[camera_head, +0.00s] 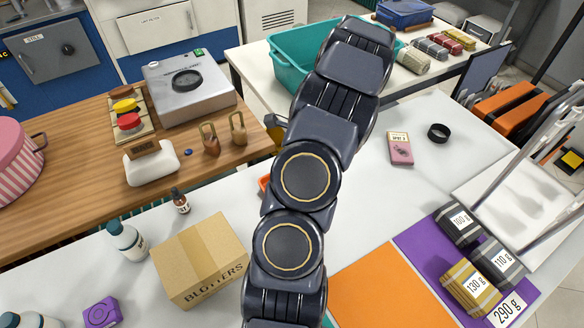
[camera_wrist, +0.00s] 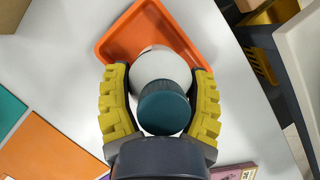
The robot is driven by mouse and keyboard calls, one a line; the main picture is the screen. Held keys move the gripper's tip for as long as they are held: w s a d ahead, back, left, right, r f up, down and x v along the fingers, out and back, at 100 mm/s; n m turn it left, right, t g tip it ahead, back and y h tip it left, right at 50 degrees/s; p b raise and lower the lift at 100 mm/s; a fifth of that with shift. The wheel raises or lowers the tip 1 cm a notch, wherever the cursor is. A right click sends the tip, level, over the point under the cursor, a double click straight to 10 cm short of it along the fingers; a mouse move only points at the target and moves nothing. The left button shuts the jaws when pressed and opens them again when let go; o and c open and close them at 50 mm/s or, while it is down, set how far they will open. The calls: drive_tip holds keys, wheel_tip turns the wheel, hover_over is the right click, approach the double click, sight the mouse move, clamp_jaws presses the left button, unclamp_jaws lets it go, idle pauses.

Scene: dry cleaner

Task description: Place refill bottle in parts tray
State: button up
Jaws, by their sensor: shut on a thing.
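In the wrist view, my gripper (camera_wrist: 161,73) has its two yellow fingers closed on either side of a white bottle with a dark teal cap, the refill bottle (camera_wrist: 163,108). The cap faces the camera. The orange parts tray (camera_wrist: 117,42) lies behind the bottle, which overlaps it in the picture. I cannot tell whether the bottle touches the tray. In the head view only a small orange edge of the tray (camera_head: 264,184) shows left of my arm.
A cardboard blotters box (camera_head: 205,262), a dropper bottle (camera_head: 180,201) and another white bottle with a teal cap (camera_head: 127,241) stand left of my arm. A pink packet (camera_head: 400,148) and black ring (camera_head: 438,132) lie right.

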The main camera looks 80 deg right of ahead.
drive_tip(key=shift+f, duration=1.4)
drive_tip(key=shift+f, duration=0.15)
drive_tip(key=o, duration=1.1)
drive_tip(key=shift+a, duration=0.1)
drive_tip(key=v, duration=1.2)
